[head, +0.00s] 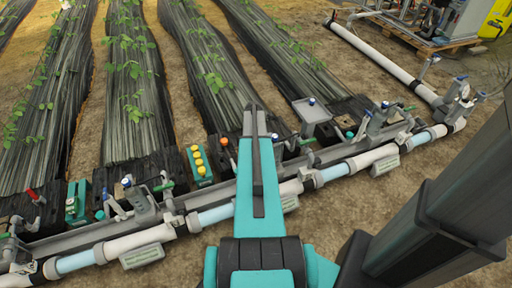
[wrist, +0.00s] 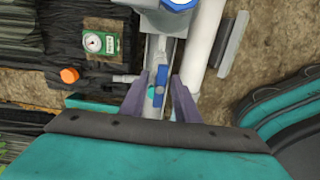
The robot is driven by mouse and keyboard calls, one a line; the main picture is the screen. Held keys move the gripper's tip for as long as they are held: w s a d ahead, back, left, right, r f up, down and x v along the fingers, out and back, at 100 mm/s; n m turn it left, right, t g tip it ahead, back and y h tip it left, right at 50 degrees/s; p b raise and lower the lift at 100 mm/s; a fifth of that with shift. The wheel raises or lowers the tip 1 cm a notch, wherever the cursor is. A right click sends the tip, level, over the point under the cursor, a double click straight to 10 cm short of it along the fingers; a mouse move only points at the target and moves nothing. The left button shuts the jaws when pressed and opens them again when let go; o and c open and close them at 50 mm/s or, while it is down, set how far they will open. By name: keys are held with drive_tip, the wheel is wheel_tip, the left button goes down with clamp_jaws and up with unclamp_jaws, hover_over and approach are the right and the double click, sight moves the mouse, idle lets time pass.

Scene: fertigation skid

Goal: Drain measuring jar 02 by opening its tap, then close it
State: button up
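My gripper (wrist: 158,82) is open in the wrist view, its two grey-purple fingers spread apart. A small blue tap handle (wrist: 161,76) shows between the fingers, lying lengthwise along them. I cannot tell whether either finger touches it. A teal spot (wrist: 151,90) shows beside the handle. No label for jar 02 is readable, and I cannot make out the jar itself.
A larger blue-topped fitting (wrist: 178,4) stands just ahead of the fingers. A white pipe (wrist: 203,40) runs on the right. In the head view, red-handled (head: 36,196) and green-handled (head: 164,186) valves line the rack.

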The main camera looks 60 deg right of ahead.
drive_tip(key=c, duration=0.6)
drive_tip(key=o, duration=0.9)
drive_tip(key=shift+c, duration=0.2)
drive_tip(key=shift+f, duration=0.25)
drive_tip(key=c, duration=0.7)
drive_tip(key=o, duration=0.7)
drive_tip(key=shift+f, duration=0.25)
